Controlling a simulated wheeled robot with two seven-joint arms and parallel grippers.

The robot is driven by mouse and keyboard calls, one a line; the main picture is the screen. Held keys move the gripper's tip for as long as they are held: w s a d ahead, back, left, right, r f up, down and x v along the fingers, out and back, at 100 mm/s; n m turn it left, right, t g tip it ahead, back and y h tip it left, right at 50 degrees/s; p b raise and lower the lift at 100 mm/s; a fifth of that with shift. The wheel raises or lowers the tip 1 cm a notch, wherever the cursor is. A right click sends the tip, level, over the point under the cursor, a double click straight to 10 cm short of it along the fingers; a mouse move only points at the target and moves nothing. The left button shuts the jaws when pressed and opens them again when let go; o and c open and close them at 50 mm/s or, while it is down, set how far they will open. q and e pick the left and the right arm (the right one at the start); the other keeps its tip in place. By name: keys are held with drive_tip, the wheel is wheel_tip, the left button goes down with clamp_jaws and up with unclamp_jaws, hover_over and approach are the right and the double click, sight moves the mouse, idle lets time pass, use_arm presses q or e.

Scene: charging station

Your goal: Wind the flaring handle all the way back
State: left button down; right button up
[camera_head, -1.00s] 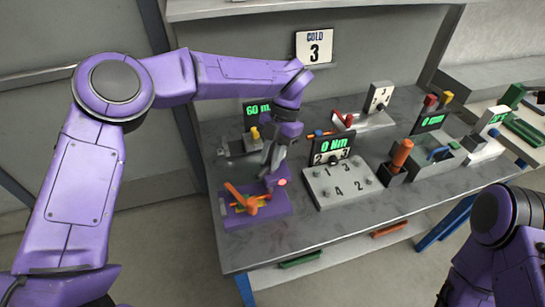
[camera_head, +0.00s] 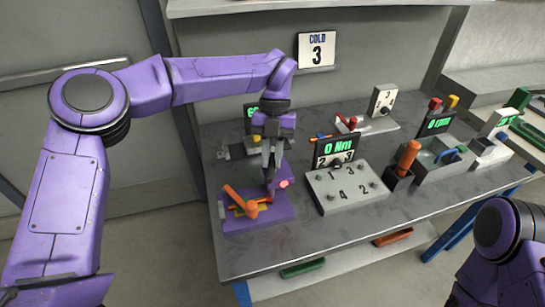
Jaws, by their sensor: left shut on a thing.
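The flaring tool (camera_head: 230,222) is a purple block at the left front of the grey bench, with an orange lever (camera_head: 235,197) and an orange knob on it. Its flaring handle (camera_head: 284,183), with a pinkish-red end, shows at the block's back right. My left gripper (camera_head: 270,187) points down over that back right part. Its fingers are shut at the handle, just left of the pinkish-red end, and hide part of it. My right gripper is out of view; only part of my right arm shows at the lower right.
Close on the right stands a grey numbered box (camera_head: 345,188) with a "0 Nm" display (camera_head: 334,149). An orange-handled tool (camera_head: 407,156) and grey bin (camera_head: 438,158) are farther right. Another green display stands behind my left wrist. The bench front is clear.

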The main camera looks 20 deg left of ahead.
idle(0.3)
use_arm(q)
drive_tip(key=c, duration=1)
unclamp_jaws()
drive_tip(key=shift+c, duration=0.2)
drive_tip(key=p+v, duration=0.1)
drive_tip(key=v, duration=0.9)
drive_tip(key=shift+r, duration=0.3)
drive_tip(key=shift+w, duration=0.1)
